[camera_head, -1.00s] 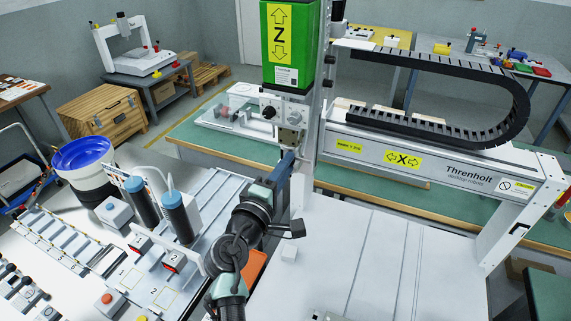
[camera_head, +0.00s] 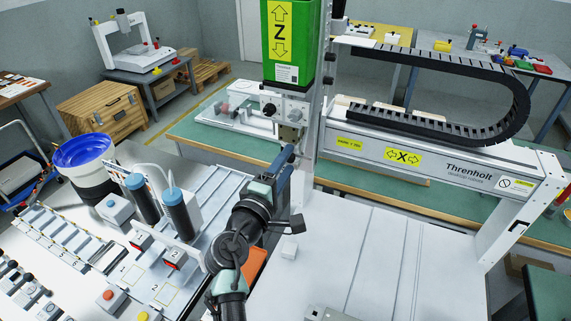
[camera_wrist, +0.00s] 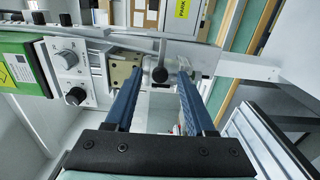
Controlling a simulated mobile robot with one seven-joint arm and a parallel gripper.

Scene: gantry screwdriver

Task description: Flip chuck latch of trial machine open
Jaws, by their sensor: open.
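The machine is a white gantry with a green Z-axis head (camera_head: 290,45); its grey control block with round knobs (camera_head: 282,105) sits below the green part. In the wrist view, a short lever with a dark ball knob (camera_wrist: 160,74) hangs in front of a tan metal block (camera_wrist: 124,72); it looks like the chuck latch. My gripper (camera_wrist: 160,75) is open, its two blue fingers on either side of the knob, apparently not touching it. In the head view my gripper (camera_head: 288,158) is just under the head, and the lever is too small or hidden to make out.
The X rail (camera_head: 430,160) with its black cable chain (camera_head: 500,90) runs to the right. Blue-capped cylinders (camera_head: 178,212) and red-marked boxes (camera_head: 173,257) stand left of my arm.

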